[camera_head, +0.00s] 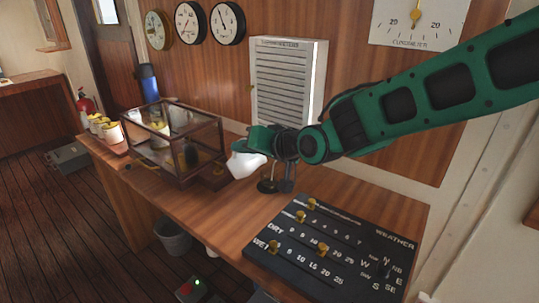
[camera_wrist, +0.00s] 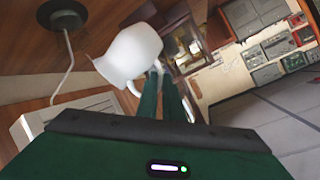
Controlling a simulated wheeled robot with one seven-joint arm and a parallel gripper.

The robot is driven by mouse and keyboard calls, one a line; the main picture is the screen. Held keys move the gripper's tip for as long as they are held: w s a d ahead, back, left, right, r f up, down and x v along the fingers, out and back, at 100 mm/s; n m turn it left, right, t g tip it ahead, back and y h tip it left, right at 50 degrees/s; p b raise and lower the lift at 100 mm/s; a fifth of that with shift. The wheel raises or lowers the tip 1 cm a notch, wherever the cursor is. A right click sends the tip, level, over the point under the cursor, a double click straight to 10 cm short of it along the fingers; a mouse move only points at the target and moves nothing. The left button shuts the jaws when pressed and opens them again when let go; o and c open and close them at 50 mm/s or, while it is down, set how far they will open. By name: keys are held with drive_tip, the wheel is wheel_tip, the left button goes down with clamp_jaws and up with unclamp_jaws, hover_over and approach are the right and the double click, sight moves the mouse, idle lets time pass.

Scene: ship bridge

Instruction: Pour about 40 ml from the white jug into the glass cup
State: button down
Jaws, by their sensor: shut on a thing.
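The white jug (camera_head: 243,163) is held above the wooden desk in the head view, just right of the glass-sided case, and looks tilted. It also shows in the wrist view (camera_wrist: 133,55), its spout toward the left and its handle by the green fingers. My gripper (camera_head: 262,143) is shut on the jug, with its fingers (camera_wrist: 160,92) at the handle side. I cannot make out the glass cup in either view. No stream of liquid can be seen, and the inside of the jug is hidden.
The wooden-framed glass case (camera_head: 178,145) stands close left of the jug. A dark stand (camera_head: 268,186) is just below my gripper. The weather board (camera_head: 335,247) covers the desk's right front.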

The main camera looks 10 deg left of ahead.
drive_tip(key=shift+w+d+m+y, duration=0.15)
drive_tip(key=shift+d+m+y, duration=0.15)
drive_tip(key=shift+m, duration=0.1)
idle(1.1)
drive_tip(key=shift+s+a+f+n+h, duration=0.3)
drive_tip(key=shift+s+a+n, duration=0.1)
drive_tip(key=shift+a+n, duration=0.1)
drive_tip(key=shift+s+a+f+n+h, duration=0.3)
drive_tip(key=shift+s+a+n, duration=0.1)
drive_tip(key=shift+a, duration=0.3)
drive_tip(key=shift+n+t+h, duration=0.3)
drive_tip(key=shift+s+a+f+n+t+h+p, duration=0.15)
drive_tip(key=shift+a+f+n+t+h+p, duration=0.15)
drive_tip(key=shift+f+n+h+p, duration=0.25)
drive_tip(key=shift+s+a+f+n+t+h+p, duration=0.15)
drive_tip(key=shift+a+f+n+t+h+p, duration=0.15)
drive_tip(key=shift+f+p, duration=0.25)
